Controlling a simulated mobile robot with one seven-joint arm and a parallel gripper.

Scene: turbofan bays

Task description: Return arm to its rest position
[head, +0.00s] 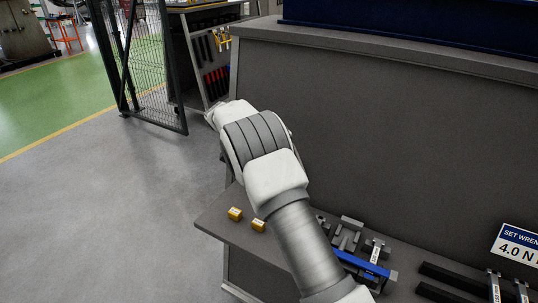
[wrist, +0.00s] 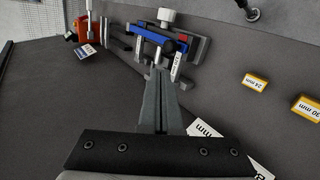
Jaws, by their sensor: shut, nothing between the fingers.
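My gripper (wrist: 160,76) shows in the wrist view, its two grey fingers together with nothing between them. The fingers point toward a blue bar (wrist: 160,38) among grey fixture parts, and I cannot tell how far apart they are. In the head view my arm (head: 265,150) reaches up from the bottom middle and bends away to the left. The gripper itself is hidden behind the arm there. The blue bar (head: 362,264) lies on the grey shelf (head: 222,226), to the right of my forearm.
Two yellow blocks (head: 246,219) sit on the shelf left of my arm; the wrist view reads 24 mm (wrist: 255,82) and 30 mm (wrist: 306,108). A tall grey panel (head: 400,130) stands behind. A mesh gate (head: 150,80) is at left, with open floor (head: 100,210) before it.

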